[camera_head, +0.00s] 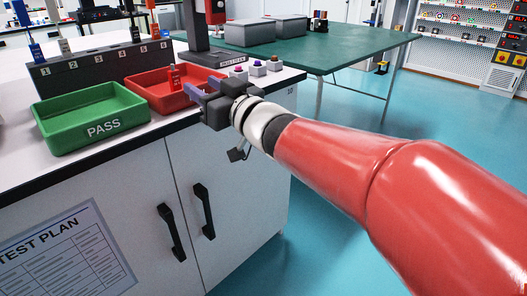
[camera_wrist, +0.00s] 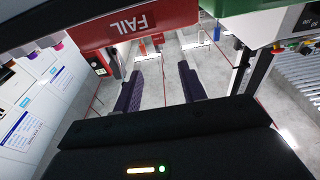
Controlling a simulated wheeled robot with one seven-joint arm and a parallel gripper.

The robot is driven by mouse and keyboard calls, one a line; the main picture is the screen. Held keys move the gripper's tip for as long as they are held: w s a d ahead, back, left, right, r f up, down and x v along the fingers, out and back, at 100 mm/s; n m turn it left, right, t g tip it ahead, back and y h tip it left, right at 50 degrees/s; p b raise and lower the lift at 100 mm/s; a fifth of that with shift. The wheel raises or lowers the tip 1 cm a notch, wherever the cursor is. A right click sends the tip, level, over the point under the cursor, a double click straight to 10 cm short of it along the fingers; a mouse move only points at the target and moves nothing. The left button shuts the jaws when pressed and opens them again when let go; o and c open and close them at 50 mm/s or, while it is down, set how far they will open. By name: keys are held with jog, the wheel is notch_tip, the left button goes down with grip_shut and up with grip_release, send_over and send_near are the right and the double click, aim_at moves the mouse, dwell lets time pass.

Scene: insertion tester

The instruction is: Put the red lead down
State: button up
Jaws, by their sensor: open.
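A small red plug-like piece with a pale label (camera_head: 174,77), which looks like a red lead's end, stands upright at the red tray (camera_head: 137,92), just left of my gripper (camera_head: 203,92). I cannot tell whether it rests in the tray or touches a finger. Another red-handled lead (camera_head: 155,32) stands in the numbered dark rack (camera_head: 95,66). In the wrist view my gripper (camera_wrist: 162,88) has its two purple-padded fingers apart, with floor showing between them.
A green PASS tray (camera_head: 92,120) sits left of the red tray at the white bench's front. Several coloured buttons on small boxes (camera_head: 256,69) and a dark stand (camera_head: 200,50) are close behind my gripper. A green table (camera_head: 345,55) stands behind.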

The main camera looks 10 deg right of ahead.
jog(key=s+d+f+m+g+h, duration=0.1)
jog(key=s+d+f+m+h, duration=0.25)
jog(key=d+h, duration=0.2)
jog(key=s+d+f+m+g+h, duration=0.1)
jog(key=s+d+f+m+h, duration=0.15)
jog(key=d+f+h, duration=0.35)
jog(key=s+d+f+g+p, duration=0.1)
jog(key=s+f+g, duration=0.3)
jog(key=s, duration=0.5)
jog(key=s+d+f+g+p, duration=0.1)
jog(key=s+f+g, duration=0.3)
jog(key=s, duration=0.4)
jog(key=shift+s+d+f+m+g+p, duration=0.2)
jog(key=shift+s+f+m+g+p, duration=0.3)
jog(key=shift+p, duration=0.3)
jog(key=shift+w+y, duration=0.1)
jog(key=shift+y, duration=0.15)
